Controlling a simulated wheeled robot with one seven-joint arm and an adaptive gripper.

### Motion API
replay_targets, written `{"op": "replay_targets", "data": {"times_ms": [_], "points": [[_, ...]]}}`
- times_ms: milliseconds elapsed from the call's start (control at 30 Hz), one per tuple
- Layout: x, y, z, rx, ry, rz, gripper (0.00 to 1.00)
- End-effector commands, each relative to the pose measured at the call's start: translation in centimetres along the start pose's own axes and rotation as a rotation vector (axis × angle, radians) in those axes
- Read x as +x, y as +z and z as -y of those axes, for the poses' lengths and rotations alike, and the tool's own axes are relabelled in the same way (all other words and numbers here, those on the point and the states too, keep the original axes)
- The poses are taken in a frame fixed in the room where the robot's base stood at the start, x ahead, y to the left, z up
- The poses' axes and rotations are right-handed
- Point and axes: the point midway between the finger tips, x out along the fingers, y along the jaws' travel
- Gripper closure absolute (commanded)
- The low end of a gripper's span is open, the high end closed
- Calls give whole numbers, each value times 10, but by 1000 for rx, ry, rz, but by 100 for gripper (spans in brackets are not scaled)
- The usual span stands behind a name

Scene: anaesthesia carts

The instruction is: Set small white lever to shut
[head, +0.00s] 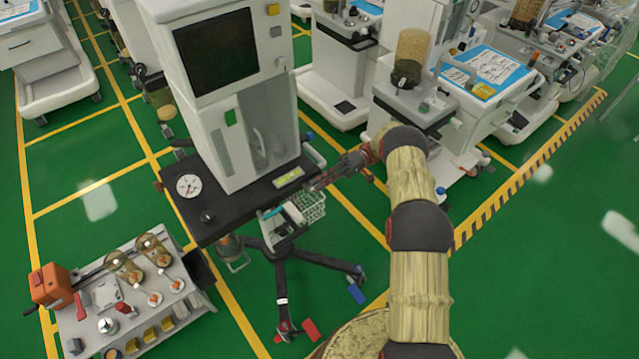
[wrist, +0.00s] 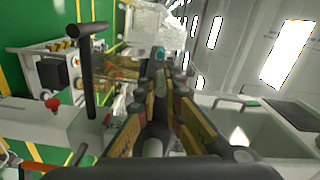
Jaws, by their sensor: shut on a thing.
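The anaesthesia cart (head: 225,110) with a dark screen stands in the head view's middle, above a black shelf (head: 235,205). My gripper (head: 318,182) is at the right end of this shelf, close beside the cart's lower right side. In the wrist view my gripper's fingers (wrist: 165,78) point away from the camera and come close together at the tips. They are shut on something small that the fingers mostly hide. I cannot clearly make out the small white lever in either view, nor which way it is set.
A round gauge (head: 188,185) sits on the shelf's left end. A white basket (head: 304,208) hangs below the shelf. A grey tray table (head: 135,300) with jars stands at lower left. Another cart (head: 415,100) stands close behind my arm. Green floor shows at right.

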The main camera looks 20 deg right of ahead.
Motion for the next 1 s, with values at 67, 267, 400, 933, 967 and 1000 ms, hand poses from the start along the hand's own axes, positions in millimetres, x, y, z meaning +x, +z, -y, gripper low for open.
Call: {"op": "replay_targets", "data": {"times_ms": [67,267,400,933,967,1000], "points": [[0,0,0,0,-7,-2,100],[0,0,0,0,-12,-2,100],[0,0,0,0,-12,-2,100],[0,0,0,0,-11,-2,72],[0,0,0,0,-11,-2,72],[0,0,0,0,-11,-2,72]]}}
